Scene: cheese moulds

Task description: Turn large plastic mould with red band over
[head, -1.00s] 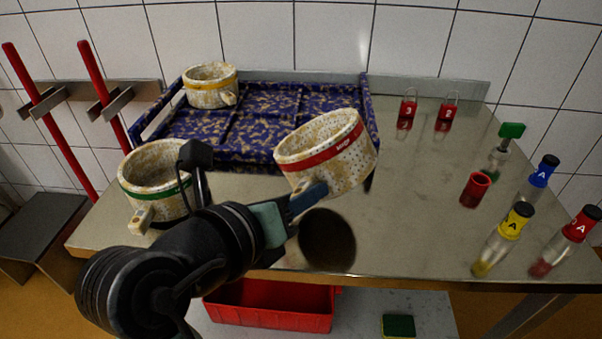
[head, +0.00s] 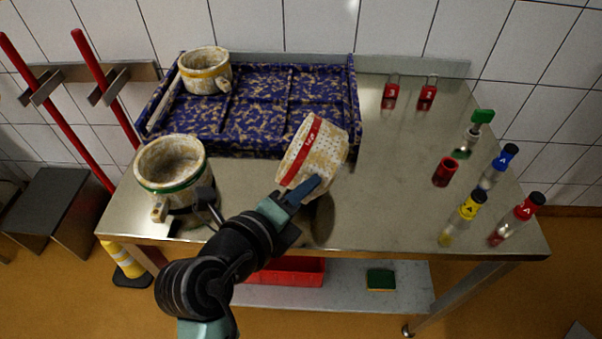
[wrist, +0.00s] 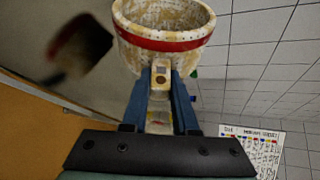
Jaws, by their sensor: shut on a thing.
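The large plastic mould with the red band (head: 325,155) is off-white, perforated and stained. My gripper (head: 309,190) is shut on its stub handle and holds it in the air above the table. In the wrist view the mould (wrist: 165,52) is beyond my fingers (wrist: 160,90), which sit on both sides of the handle. Its open mouth and the red band around the rim show there.
The green-banded mould (head: 168,163) stands left on the steel table (head: 385,190). A yellow-banded mould (head: 205,72) stands on the blue speckled tray (head: 270,95) at the back. Bottles (head: 463,215), a red cup (head: 445,172) and red weights (head: 427,95) are at the right. The table's middle right is clear.

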